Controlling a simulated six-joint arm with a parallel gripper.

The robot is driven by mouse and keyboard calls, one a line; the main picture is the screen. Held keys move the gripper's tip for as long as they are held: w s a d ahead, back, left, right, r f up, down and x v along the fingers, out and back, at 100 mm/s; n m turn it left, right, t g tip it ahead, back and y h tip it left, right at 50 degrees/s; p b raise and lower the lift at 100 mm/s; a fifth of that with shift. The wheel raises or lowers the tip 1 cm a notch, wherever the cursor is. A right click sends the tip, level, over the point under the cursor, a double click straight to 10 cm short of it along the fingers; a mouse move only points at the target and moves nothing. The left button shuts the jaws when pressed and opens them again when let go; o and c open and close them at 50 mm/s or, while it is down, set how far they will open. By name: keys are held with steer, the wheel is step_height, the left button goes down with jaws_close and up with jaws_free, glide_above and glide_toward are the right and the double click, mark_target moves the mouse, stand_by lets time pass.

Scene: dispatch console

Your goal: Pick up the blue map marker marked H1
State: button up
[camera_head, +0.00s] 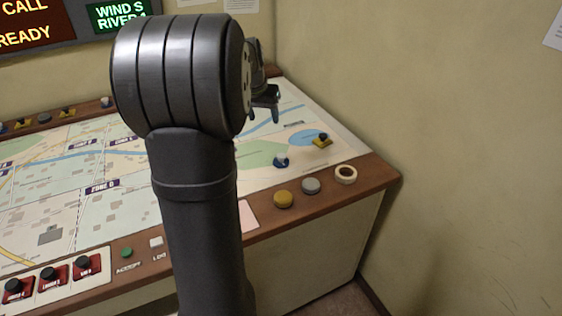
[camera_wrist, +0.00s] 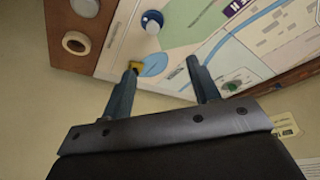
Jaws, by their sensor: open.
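A blue map marker with a white part (camera_head: 281,161) stands on the map, on the pale green area near the right end of the table. It also shows in the wrist view (camera_wrist: 152,21), beyond the fingertips. Its label is too small to read. Another blue and white marker (camera_head: 106,102) sits on the far wooden rail. My gripper (camera_head: 264,112) is open and empty above the far right part of the map, behind and left of the nearer blue marker. In the wrist view its two fingers (camera_wrist: 162,68) are spread, with nothing between them held.
A yellow marker (camera_head: 322,141) stands right of the blue one and shows near the left fingertip (camera_wrist: 135,66). A green marker (camera_wrist: 232,87) lies near the right finger. A tape roll (camera_head: 345,174), grey disc (camera_head: 311,186) and yellow disc (camera_head: 283,199) rest on the near rail. A wall bounds the right.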

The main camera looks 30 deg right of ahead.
steer(key=s+d, duration=0.1)
steer(key=d, duration=0.2)
glide_above(281, 156)
steer(key=s+a, duration=0.2)
steer(key=s, duration=0.1)
step_height(281, 156, down, 15)
steer(key=shift+m, duration=0.4)
steer(key=shift+w+r+x, duration=0.1)
steer(key=shift+w+x, duration=0.15)
steer(key=shift+x, duration=0.75)
steer(key=shift+w+r+x, duration=0.1)
steer(key=shift+w+x, duration=0.15)
steer(key=shift+x, duration=0.8)
steer(key=shift+w+x, duration=0.2)
steer(key=shift+x, duration=0.8)
steer(key=shift+d, duration=0.1)
steer(key=c, duration=1.1)
